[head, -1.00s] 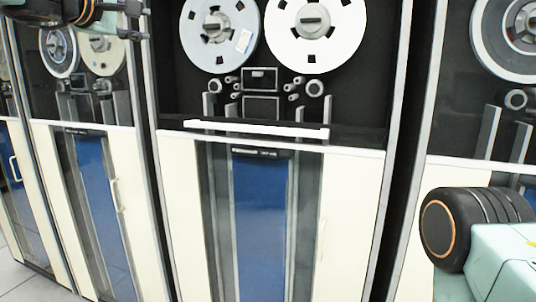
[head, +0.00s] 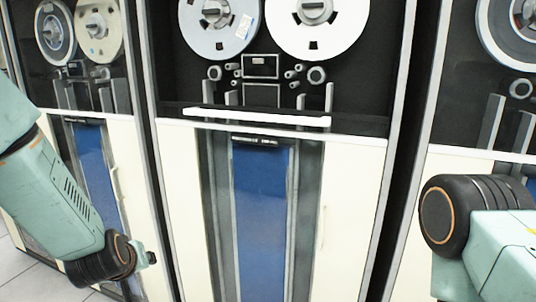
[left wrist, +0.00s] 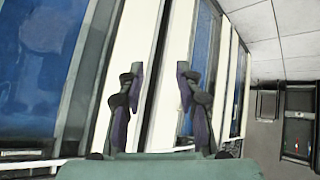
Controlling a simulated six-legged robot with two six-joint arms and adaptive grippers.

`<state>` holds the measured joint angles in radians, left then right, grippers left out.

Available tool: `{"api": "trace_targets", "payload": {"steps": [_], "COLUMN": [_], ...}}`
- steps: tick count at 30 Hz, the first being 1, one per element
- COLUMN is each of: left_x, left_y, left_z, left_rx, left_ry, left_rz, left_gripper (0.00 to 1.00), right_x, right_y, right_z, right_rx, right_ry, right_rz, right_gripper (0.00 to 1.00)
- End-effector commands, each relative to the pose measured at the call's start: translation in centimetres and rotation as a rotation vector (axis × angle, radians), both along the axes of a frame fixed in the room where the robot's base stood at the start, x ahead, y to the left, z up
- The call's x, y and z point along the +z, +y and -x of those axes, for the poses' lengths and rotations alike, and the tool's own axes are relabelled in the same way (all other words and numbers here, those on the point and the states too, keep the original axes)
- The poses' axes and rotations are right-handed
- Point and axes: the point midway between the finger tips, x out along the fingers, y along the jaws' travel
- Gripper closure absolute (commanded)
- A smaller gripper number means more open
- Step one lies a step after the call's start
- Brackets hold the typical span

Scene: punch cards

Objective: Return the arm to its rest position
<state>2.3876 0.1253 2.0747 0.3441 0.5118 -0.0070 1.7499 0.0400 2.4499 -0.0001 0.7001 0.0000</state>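My left arm (head: 60,195) comes in from the left of the head view and hangs down in front of a cabinet. A small part of my left gripper (head: 147,258) shows past the dark wrist joint. In the left wrist view the two fingers of my left gripper (left wrist: 160,72) stand apart with nothing between them. My right arm (head: 490,225) is at the right edge of the head view. Its gripper is out of view. No punch cards can be made out.
A tall tape-drive cabinet (head: 352,190) with two reels (head: 222,42) and a blue panel (head: 262,215) stands ahead. Similar cabinets stand close on both sides. Pale floor (head: 20,275) shows at lower left. Dark equipment (left wrist: 298,125) stands farther off in the left wrist view.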

Motion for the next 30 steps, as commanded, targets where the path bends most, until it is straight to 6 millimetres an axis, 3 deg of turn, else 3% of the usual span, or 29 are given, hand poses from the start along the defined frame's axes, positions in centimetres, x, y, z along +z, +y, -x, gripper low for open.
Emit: {"api": "trace_targets", "payload": {"steps": [1,3,9,13,18,21,24,30], "left_x": [-3.0,-6.2,-13.8,-17.3,-20.2,-21.5,-22.0,-22.2], "left_y": [-0.6,-1.4,-3.7,-5.1,-5.8,-5.8,-5.8,-5.8], "left_z": [2.5,5.6,16.0,23.6,32.5,35.5,37.0,37.5], "left_rx": [-0.045,-0.108,-0.278,-0.369,-0.423,-0.43,-0.432,-0.431], "left_ry": [0.061,0.129,0.337,0.491,0.685,0.753,0.788,0.797], "left_rz": [-0.024,-0.048,-0.066,-0.045,-0.009,0.001,0.007,0.01], "left_gripper": [0.65,0.65,0.65,0.65,0.65,0.65,0.65,0.65], "right_x": [0.0,0.0,0.0,0.0,0.0,0.0,0.0,0.0], "right_y": [0.0,0.0,0.0,0.0,0.0,0.0,0.0,0.0], "right_z": [0.0,0.0,0.0,0.0,0.0,0.0,0.0,0.0], "right_rx": [0.0,0.0,0.0,0.0,0.0,0.0,0.0,0.0], "right_ry": [0.0,0.0,0.0,0.0,0.0,0.0,0.0,0.0], "right_rz": [0.0,0.0,0.0,0.0,0.0,0.0,0.0,0.0], "right_gripper": [0.92,0.92,0.92,0.92,0.92,0.92,0.92,0.92]}}
